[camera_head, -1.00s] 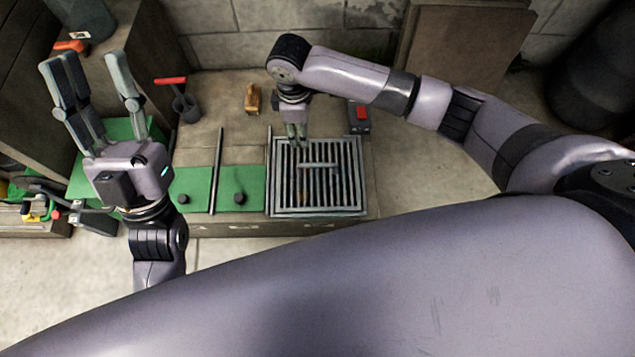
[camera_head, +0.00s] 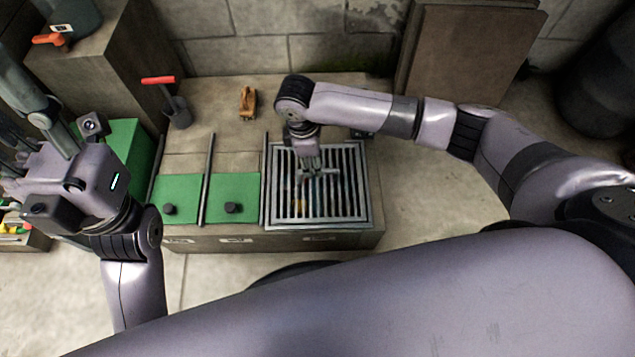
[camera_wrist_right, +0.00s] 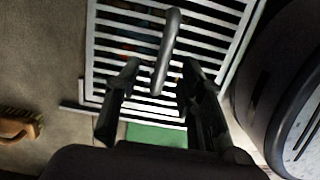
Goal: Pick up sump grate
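The sump grate (camera_head: 350,210) is a grey square of parallel bars, lying flat in the right part of the low stone block. Its raised bar handle (camera_wrist_right: 171,40) shows clearly in the right wrist view. My right gripper (camera_head: 309,172) is low over the grate at the handle. In the right wrist view my right gripper (camera_wrist_right: 160,82) is open, one finger on each side of the handle's near end, with gaps visible. My left gripper (camera_head: 20,122) is at the left edge, its fingers spread and partly cut off, apart from the grate.
Two green panels (camera_head: 236,187) with dark knobs lie left of the grate, with dark rods (camera_head: 209,180) beside them. A yellow-brown object (camera_head: 248,102) and a red-handled tool in a dark holder (camera_head: 178,108) stand behind. A brown board (camera_head: 465,50) leans on the wall.

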